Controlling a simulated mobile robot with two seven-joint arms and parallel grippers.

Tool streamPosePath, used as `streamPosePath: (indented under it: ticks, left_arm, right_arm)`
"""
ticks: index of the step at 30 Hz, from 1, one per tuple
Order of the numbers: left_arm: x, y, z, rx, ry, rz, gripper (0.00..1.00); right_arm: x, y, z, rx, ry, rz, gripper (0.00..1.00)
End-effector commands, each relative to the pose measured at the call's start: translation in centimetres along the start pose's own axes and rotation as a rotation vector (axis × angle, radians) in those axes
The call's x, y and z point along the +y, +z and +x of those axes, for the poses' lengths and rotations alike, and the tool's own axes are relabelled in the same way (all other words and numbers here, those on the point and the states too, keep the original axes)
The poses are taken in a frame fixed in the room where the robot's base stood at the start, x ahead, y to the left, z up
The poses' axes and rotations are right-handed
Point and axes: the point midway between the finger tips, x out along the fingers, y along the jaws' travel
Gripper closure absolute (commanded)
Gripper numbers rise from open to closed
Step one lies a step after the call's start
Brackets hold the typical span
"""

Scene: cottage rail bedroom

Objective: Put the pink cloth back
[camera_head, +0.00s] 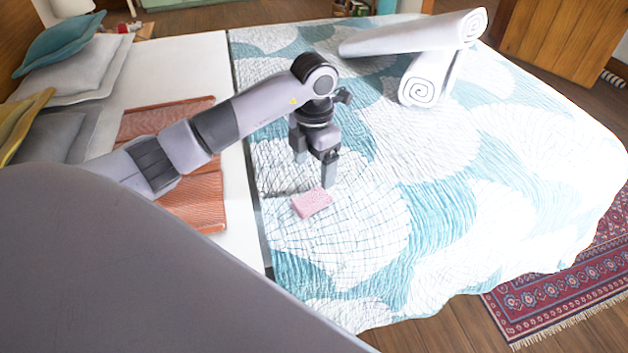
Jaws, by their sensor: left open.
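The pink cloth (312,202) is a small folded block lying on the white and teal patterned bedspread (440,230), near the bedspread's left edge. My left gripper (314,172) is open and points down close above the cloth, a little behind it. One fingertip appears just over the cloth's far edge; I cannot tell whether it touches. Nothing shows between the fingers. My right gripper is not in view.
Two rolled white towels or blankets (415,40) lie at the far side of the bed. An orange woven cloth (200,200) lies under my left arm. Pillows (70,75) fill the left. A patterned rug (560,295) lies at right. The bedspread right of the cloth is clear.

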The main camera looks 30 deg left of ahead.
Motion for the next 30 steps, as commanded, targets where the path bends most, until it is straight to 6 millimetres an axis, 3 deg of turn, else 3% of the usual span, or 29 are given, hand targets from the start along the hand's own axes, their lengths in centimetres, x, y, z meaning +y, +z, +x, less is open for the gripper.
streamPosePath:
  ticks: [3, 9, 26, 30]
  left_arm:
    - [0.0, 0.1, -2.1, -0.003, 0.002, 0.001, 0.18]
    - [0.0, 0.0, -3.6, 0.0, 0.001, 0.0, 0.18]
    - [-0.1, 0.0, -3.7, 0.0, -0.003, 0.001, 0.18]
    - [-2.5, 0.2, -2.6, -0.022, -0.097, 0.038, 0.18]
  right_arm:
    - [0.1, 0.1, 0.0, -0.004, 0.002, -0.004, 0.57]
    - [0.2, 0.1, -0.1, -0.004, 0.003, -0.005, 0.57]
    - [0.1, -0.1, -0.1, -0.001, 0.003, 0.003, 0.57]
    - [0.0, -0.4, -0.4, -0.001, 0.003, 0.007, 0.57]
